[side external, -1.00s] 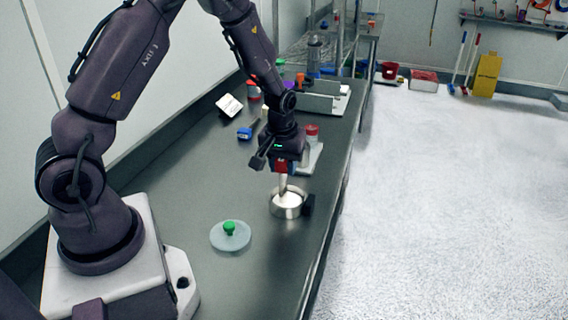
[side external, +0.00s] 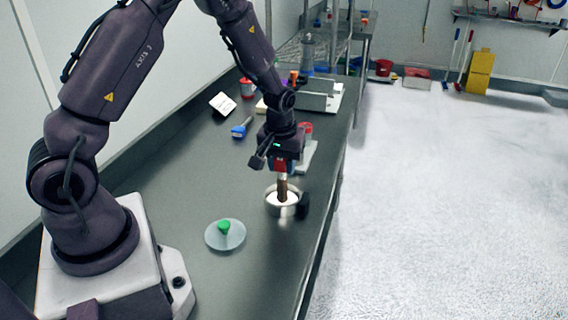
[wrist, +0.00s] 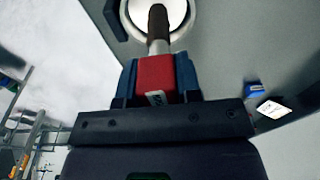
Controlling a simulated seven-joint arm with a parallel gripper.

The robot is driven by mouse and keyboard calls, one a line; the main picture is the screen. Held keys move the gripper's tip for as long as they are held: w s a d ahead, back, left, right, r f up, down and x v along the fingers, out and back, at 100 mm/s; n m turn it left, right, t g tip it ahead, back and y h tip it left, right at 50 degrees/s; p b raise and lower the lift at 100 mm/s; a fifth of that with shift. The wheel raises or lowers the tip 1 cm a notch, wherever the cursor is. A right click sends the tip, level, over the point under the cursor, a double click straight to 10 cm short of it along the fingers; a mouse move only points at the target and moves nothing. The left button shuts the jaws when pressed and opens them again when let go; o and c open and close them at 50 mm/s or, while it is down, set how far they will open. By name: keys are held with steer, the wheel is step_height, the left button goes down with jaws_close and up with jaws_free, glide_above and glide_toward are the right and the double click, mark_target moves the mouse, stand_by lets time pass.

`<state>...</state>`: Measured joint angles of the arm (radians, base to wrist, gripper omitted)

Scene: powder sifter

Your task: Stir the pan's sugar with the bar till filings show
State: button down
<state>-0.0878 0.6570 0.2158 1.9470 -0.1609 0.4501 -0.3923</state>
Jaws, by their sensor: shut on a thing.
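My gripper (side external: 281,165) is shut on the red grip of the bar (side external: 283,188) and points down over the pan. The small metal pan (side external: 270,207) stands on the bench with its black handle to the right. White sugar (wrist: 175,12) shows in the pan in the wrist view. The bar's lower part looks dark brown, as if coated with filings; a silvery stretch (wrist: 158,47) shows above it in the wrist view. The dark end reaches down into the pan; I cannot tell how deep. The gripper's blue fingers flank the red grip (wrist: 156,75).
A clear round lid with a green knob (side external: 224,228) lies on the bench in front of the pan. A red-topped jar (side external: 306,128), a blue item (side external: 241,128) and a white card (side external: 222,104) stand or lie behind. The bench's left middle is clear.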

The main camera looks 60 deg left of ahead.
steer(key=shift+r, duration=3.55)
